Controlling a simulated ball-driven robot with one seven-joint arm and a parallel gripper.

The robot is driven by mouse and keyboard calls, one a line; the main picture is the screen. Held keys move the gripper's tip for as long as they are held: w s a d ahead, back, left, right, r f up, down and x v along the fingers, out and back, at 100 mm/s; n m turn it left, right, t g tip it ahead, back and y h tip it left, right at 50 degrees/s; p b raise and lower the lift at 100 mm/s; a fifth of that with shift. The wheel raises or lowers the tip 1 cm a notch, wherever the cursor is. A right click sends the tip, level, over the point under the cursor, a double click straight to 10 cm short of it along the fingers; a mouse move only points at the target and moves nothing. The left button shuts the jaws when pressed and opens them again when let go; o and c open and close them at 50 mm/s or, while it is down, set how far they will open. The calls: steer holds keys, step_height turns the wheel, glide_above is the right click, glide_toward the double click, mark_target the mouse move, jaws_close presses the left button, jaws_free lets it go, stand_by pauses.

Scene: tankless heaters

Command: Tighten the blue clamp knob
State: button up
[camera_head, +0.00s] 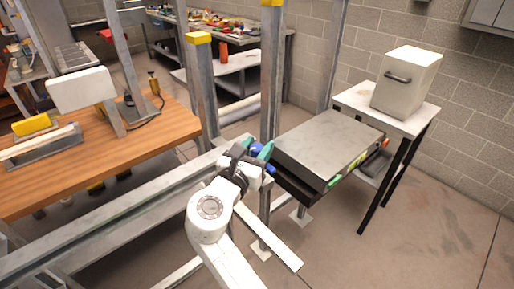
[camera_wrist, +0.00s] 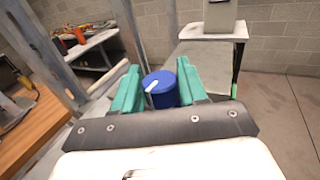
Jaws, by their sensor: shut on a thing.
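The blue clamp knob (camera_wrist: 161,90) is a round blue cap with a white mark on its top. It sits between the green fingers of my gripper (camera_wrist: 160,88) in the wrist view, and the gripper is shut on it. In the head view, my gripper (camera_head: 259,158) is at the metal frame, left of a dark box-shaped unit with a grey top (camera_head: 325,140). Only a small part of the blue knob (camera_head: 257,148) shows there, and the fingers hide most of it. What the knob is fixed to is hidden.
A wooden workbench (camera_head: 150,140) stands at the left. Grey metal posts (camera_head: 272,70) rise beside my arm. A white table (camera_head: 350,97) with a cream box (camera_head: 405,85) is at the right. The concrete floor at the lower right is clear.

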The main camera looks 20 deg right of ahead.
steer(key=m+g+h, duration=0.2)
steer(key=g, duration=0.1)
steer(key=shift+m+g+h, duration=1)
steer(key=shift+m+g, duration=0.8)
steer(key=shift+g, duration=0.5)
steer(key=o, duration=1)
steer(key=shift+c, duration=0.2)
steer(key=shift+s+a, duration=0.1)
steer(key=shift+a, duration=0.05)
